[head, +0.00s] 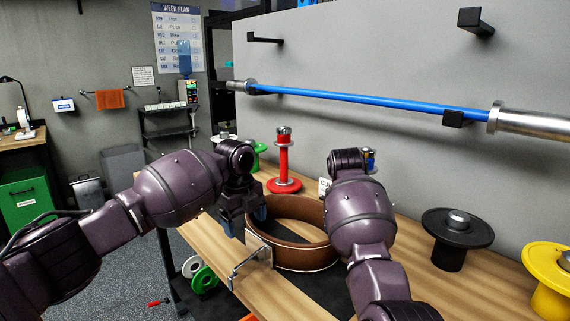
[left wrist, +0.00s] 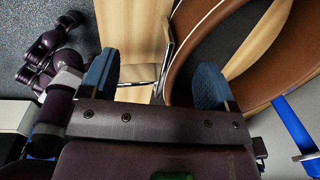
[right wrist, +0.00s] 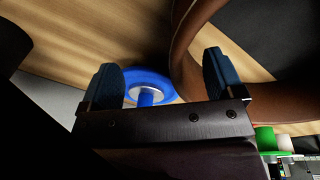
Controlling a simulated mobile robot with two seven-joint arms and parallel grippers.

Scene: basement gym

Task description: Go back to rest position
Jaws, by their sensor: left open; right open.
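A brown belt (head: 308,257), closed into a ring with a metal buckle (head: 247,267), stands on the wooden bench. My left gripper (head: 245,217) is open at the belt's left side; in the left wrist view (left wrist: 155,82) the buckle and belt edge show between and beside its blue fingers. I cannot tell whether they touch. My right gripper is hidden behind its own arm in the head view. In the right wrist view the right gripper (right wrist: 163,80) is open, with the belt (right wrist: 188,50) by its right finger and nothing held.
A red stand (head: 283,165) is behind the belt. A black stand (head: 457,230) and a yellow one (head: 550,265) are to the right. A blue disc (right wrist: 150,86) lies beyond the right fingers. A blue barbell (head: 370,100) hangs on the wall above the bench.

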